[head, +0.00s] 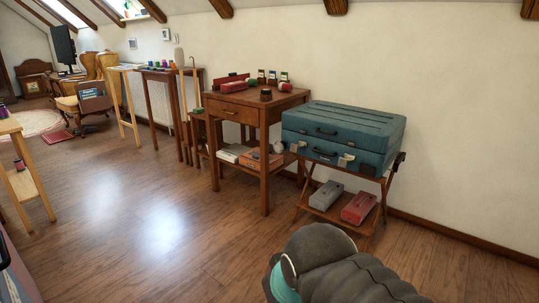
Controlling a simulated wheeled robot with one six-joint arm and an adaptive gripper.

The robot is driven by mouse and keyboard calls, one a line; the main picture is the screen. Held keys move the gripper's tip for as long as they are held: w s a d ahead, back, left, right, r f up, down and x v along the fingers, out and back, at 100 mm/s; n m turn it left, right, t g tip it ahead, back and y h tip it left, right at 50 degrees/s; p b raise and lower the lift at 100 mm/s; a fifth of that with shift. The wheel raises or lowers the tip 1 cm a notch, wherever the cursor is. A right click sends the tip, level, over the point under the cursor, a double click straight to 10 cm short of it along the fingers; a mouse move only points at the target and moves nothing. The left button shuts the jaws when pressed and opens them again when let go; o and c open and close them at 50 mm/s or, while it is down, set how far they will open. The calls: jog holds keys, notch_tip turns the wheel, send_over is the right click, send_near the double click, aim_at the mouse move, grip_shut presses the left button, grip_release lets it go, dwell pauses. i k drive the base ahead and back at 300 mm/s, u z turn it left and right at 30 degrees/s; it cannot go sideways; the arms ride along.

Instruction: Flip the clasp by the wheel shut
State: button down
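A teal suitcase (345,128) lies flat on a folding wooden stand against the wall, right of centre in the head view. Its lid looks lowered. Dark handles show on its front. Pale clasps sit along the front, one near the left (301,144) and one near the right (346,160). They are too small to tell whether each is flipped open or shut. A dark part that may be a wheel (399,161) sticks out at the right end, close to the right clasp. My arm shows at the bottom, in front of the stand. My gripper is out of view.
The stand's lower shelf holds a grey box (326,195) and a red box (358,207). A wooden side table (250,108) with jars and a red case stands just left of the suitcase. The wooden floor (150,220) in front and to the left is clear.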

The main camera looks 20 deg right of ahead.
aim_at(294, 147)
jog(key=z, duration=0.15)
jog(key=i, duration=0.65)
jog(key=z, duration=0.75)
jog(key=i, duration=0.4)
jog(key=z, duration=0.4)
